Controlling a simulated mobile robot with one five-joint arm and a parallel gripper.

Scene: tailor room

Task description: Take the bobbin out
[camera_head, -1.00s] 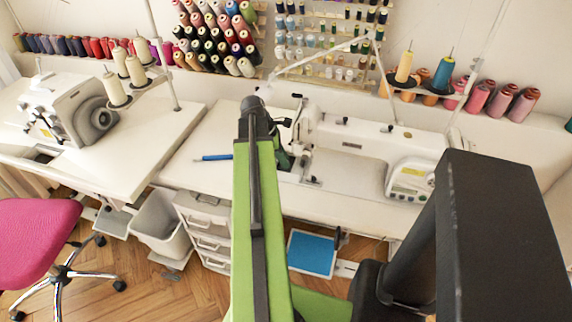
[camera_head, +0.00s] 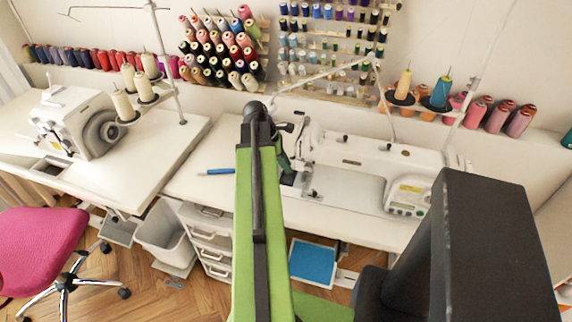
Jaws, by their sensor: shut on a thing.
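The white sewing machine (camera_head: 365,152) stands on the right-hand table, with its needle head just right of my arm. My green arm reaches forward over the table to this head. My gripper (camera_head: 284,162) shows only in part, as a dark shape low beside the needle head, with my arm covering much of it. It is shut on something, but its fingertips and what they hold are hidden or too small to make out. I cannot make out the bobbin anywhere in view.
A blue pen-like tool (camera_head: 215,172) lies on the white table (camera_head: 195,188) left of my arm. Another machine (camera_head: 80,125) stands on the left table. Thread spools line the wall. A pink chair (camera_head: 40,240), a bin (camera_head: 165,238) and drawers (camera_head: 207,235) stand below.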

